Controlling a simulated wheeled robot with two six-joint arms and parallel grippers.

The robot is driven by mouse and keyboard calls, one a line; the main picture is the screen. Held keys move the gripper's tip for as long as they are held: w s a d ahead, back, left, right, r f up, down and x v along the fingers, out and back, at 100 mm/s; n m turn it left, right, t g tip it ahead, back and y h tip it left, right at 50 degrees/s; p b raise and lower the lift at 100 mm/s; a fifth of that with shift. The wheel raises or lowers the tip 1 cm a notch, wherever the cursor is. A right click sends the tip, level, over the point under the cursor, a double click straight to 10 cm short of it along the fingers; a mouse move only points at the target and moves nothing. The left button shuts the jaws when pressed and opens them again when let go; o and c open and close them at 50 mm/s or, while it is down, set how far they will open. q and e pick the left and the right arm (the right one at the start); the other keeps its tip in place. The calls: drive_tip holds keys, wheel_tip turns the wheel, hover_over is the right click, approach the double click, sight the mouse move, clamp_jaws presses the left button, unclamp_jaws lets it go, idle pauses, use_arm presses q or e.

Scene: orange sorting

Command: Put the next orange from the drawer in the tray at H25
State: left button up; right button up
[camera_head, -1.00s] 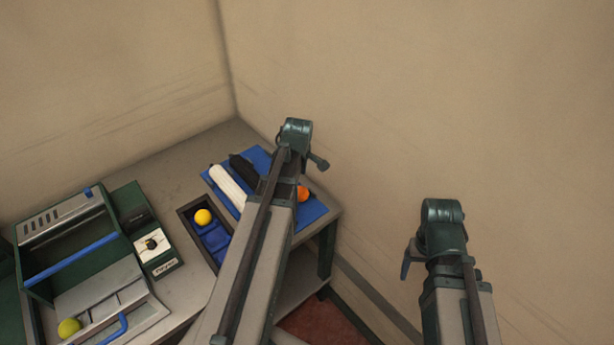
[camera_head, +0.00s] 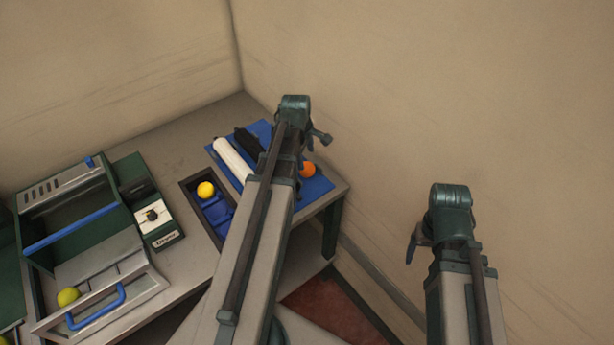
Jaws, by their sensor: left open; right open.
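A yellow-green fruit (camera_head: 69,297) lies in the open drawer (camera_head: 150,287) with a blue handle, at the front of the green machine at the left. A dark tray (camera_head: 188,184) with blue compartments stands right of the machine, with a yellow-orange fruit (camera_head: 206,190) in its far part. An orange fruit (camera_head: 308,169) lies on the blue mat (camera_head: 318,185), partly behind my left arm. My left gripper (camera_head: 320,138) is above the mat's right side, mostly hidden by its arm, open. My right gripper (camera_head: 413,246) is off the table at the right, mostly hidden, open.
A white cylinder (camera_head: 232,158) and a black cylinder (camera_head: 248,143) lie on the mat. A small box with a dial (camera_head: 152,215) stands between machine and tray. Walls close off the back and right. The table's far corner is bare.

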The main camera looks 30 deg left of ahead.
sight(306, 165)
use_arm(q)
drive_tip(key=shift+b+x, duration=0.55)
drive_tip(key=shift+x, duration=0.6)
use_arm(e)
drive_tip(key=shift+f, duration=1.1)
use_arm(q)
drive_tip(key=shift+f, duration=0.1)
use_arm(e)
drive_tip(key=shift+f, duration=0.1)
use_arm(q)
drive_tip(key=b+x, duration=0.5)
drive_tip(key=shift+a+f, duration=0.1)
drive_tip(key=shift+a, duration=0.15)
use_arm(e)
wheel_tip(306, 165, down, 5)
drive_tip(key=shift+r, duration=0.1)
use_arm(q)
clamp_jaws()
drive_tip(key=p+v, duration=0.3)
drive_tip(key=w+p+v, duration=0.1)
drive_tip(key=p+v, duration=0.2)
drive_tip(key=w+p+v, duration=0.1)
drive_tip(key=p+v, duration=0.3)
drive_tip(key=shift+r, duration=0.3)
use_arm(e)
wheel_tip(306, 165, up, 10)
